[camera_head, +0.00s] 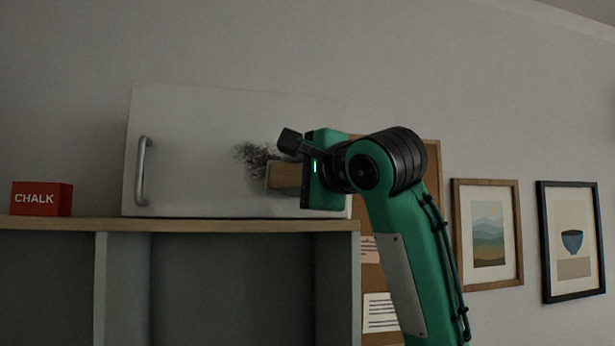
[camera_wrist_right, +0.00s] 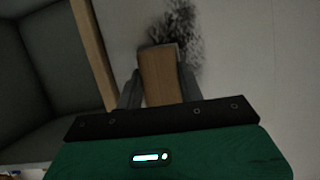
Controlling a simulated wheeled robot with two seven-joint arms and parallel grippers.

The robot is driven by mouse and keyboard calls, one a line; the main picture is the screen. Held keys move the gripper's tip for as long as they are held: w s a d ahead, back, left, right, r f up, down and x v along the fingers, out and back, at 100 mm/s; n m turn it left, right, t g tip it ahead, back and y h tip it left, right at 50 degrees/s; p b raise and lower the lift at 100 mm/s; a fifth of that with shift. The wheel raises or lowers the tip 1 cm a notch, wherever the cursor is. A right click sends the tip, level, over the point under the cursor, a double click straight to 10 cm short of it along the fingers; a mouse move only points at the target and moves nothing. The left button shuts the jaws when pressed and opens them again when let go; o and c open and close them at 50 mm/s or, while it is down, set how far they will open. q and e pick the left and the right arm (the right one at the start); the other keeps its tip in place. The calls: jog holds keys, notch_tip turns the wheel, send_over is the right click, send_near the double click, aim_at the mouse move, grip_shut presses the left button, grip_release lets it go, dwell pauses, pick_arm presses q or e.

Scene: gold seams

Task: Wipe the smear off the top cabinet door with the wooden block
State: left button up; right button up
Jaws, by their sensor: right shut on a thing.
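The white cabinet door (camera_head: 190,150) stands upright above the shelf unit, with a metal handle (camera_head: 143,170) near its left edge. A dark, scribbly smear (camera_head: 252,153) is on the door right of its middle; it also shows in the right wrist view (camera_wrist_right: 184,30). My right gripper (camera_head: 290,177) is shut on the wooden block (camera_head: 284,175). The block (camera_wrist_right: 160,75) is at the smear's lower right in the head view and covers part of that area. I cannot tell whether it touches the door. My left gripper is not in view.
A red chalk box (camera_head: 41,199) stands on the shelf unit's wooden top (camera_head: 215,225), left of the door. A cork board (camera_head: 372,250) with papers is partly behind my right arm. Two framed pictures (camera_head: 487,234) (camera_head: 571,241) hang to the right.

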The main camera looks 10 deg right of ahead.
jog(key=shift+a, duration=5.55)
jog(key=shift+d+r+p, duration=0.15)
jog(key=shift+r+p, duration=0.55)
jog(key=shift+r, duration=0.65)
jog(key=shift+d+f+b, duration=0.1)
jog(key=shift+d+b, duration=0.25)
jog(key=shift+d, duration=1.45)
jog(key=shift+d+b, duration=0.5)
jog(key=shift+d, duration=0.1)
jog(key=shift+d+b, duration=0.5)
jog(key=shift+d, duration=2.45)
jog(key=shift+d+b, duration=0.4)
jog(key=shift+d, duration=1.2)
jog(key=shift+a, duration=7.15)
jog(key=shift+d, duration=0.1)
